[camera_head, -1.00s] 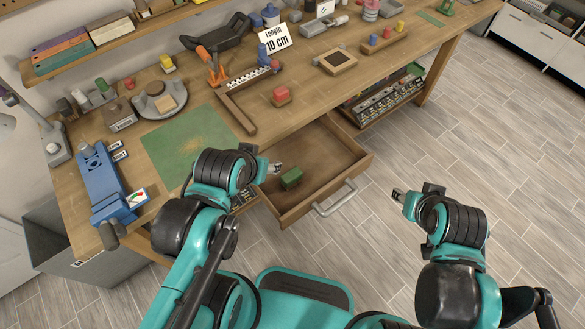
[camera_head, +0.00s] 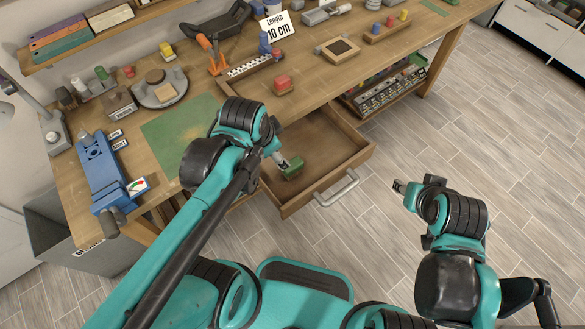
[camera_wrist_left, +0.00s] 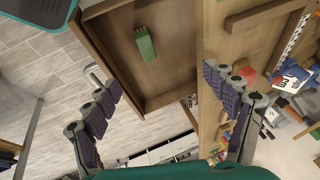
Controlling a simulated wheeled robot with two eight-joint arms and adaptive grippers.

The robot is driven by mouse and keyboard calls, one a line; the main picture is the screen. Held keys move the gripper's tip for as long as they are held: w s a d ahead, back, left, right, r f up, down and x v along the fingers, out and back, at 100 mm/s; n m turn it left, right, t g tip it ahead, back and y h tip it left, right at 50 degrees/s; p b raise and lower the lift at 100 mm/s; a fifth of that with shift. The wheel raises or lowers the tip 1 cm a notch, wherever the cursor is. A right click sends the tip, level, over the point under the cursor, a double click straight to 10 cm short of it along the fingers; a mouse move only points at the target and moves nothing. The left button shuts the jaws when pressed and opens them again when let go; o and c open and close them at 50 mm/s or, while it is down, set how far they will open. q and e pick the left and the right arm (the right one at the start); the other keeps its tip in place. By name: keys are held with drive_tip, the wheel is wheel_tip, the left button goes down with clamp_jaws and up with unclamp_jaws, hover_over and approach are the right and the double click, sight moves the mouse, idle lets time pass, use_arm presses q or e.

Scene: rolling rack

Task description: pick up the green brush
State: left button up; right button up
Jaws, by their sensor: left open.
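The green brush (camera_head: 292,170), a small green block, lies in the open wooden drawer (camera_head: 330,185). It also shows in the left wrist view (camera_wrist_left: 146,45), on the drawer floor, with pale tips at one end. My left gripper (camera_head: 281,160) is over the drawer, beside the brush in the head view, and covers part of it. In the wrist view its fingers (camera_wrist_left: 162,78) are spread wide with nothing between them, and the brush lies beyond the fingertips. My right gripper (camera_head: 398,187) is out over the floor, right of the drawer; its jaws are too small to read.
The drawer's front wall and metal handle (camera_head: 337,190) face me. The workbench (camera_head: 310,95) above holds a green mat (camera_head: 165,135), a blue vise (camera_head: 100,175) and a red-topped block (camera_head: 282,84). A shelf of small parts (camera_head: 390,90) is below the bench. Floor to the right is clear.

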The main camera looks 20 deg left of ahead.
use_arm(q)
drive_tip(key=w+d+f+m+g, duration=0.25)
drive_tip(key=w+f+m, duration=0.3)
drive_tip(key=m, duration=0.45)
drive_tip(key=m+g+b, duration=0.1)
drive_tip(key=m+g, duration=0.1)
drive_tip(key=m, duration=0.4)
hover_over(293, 164)
drive_tip(key=f, duration=0.5)
drive_tip(key=shift+s+a, duration=0.1)
drive_tip(key=shift+a, duration=0.3)
drive_tip(key=shift+f+m, duration=0.35)
drive_tip(key=shift+m, duration=0.05)
drive_tip(key=shift+d+f, duration=0.1)
drive_tip(key=shift+f, duration=0.2)
wheel_tip(293, 164, down, 2)
drive_tip(key=shift+b, duration=0.65)
drive_tip(key=f+b, duration=0.1)
drive_tip(key=f, duration=0.1)
drive_tip(key=f+b, duration=0.2)
drive_tip(key=f, duration=0.1)
drive_tip(key=shift+d+f, duration=0.2)
drive_tip(key=shift+f, duration=0.05)
drive_tip(key=shift+r, duration=0.1)
drive_tip(key=c, duration=1.5)
drive_tip(key=shift+o, duration=0.2)
